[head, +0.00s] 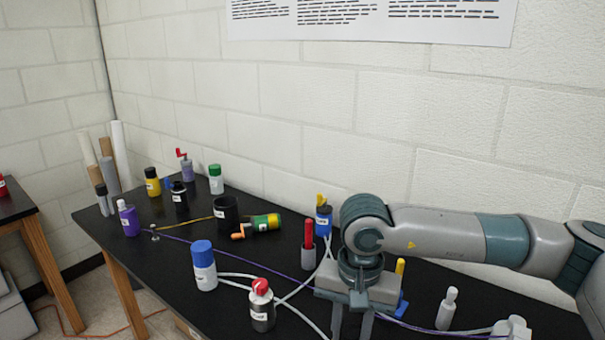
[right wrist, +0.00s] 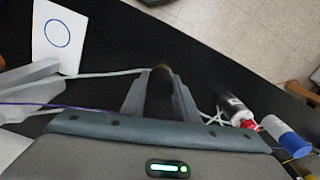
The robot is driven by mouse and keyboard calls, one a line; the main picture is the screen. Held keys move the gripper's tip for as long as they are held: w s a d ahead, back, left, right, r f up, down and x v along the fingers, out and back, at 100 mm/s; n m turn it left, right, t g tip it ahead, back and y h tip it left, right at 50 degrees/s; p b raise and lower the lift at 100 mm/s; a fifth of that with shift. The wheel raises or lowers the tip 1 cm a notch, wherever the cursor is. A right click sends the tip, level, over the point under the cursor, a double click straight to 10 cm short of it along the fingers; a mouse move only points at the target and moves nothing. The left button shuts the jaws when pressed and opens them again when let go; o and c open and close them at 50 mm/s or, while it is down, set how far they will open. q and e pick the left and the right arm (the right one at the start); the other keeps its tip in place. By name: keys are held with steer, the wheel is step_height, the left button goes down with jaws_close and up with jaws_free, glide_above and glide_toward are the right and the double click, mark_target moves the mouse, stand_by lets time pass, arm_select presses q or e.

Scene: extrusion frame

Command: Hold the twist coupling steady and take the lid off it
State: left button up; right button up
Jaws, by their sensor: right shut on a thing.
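My right gripper (head: 351,328) hangs over the table's front part in the head view, its fingertips cut off by the lower edge. In the right wrist view the gripper (right wrist: 160,92) is shut on a small dark round piece with a brownish end (right wrist: 161,73), which looks like the twist coupling. A pale cable meets this piece from the left. The fingers hide its sides, and I cannot make out a seam between body and lid. My left gripper is in neither view.
On the black table (head: 175,262) stand a blue-capped white bottle (head: 204,265), a red-capped silver bottle (head: 262,305) and a red-topped holder (head: 308,245). Pale cables run between them. A white card with a blue circle (right wrist: 75,38) lies beyond the gripper. Several bottles stand at the back left.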

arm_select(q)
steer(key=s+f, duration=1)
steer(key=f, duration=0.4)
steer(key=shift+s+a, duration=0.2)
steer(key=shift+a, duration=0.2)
arm_select(e)
steer(key=s+d+f+n, duration=0.2)
steer(key=d, duration=0.4)
steer(key=s+d+f+n, duration=0.1)
steer(key=s+d+f, duration=0.2)
steer(key=d, duration=0.3)
steer(key=shift+s+n, duration=0.25)
steer(key=shift+n, duration=0.15)
steer(key=shift+a, duration=0.1)
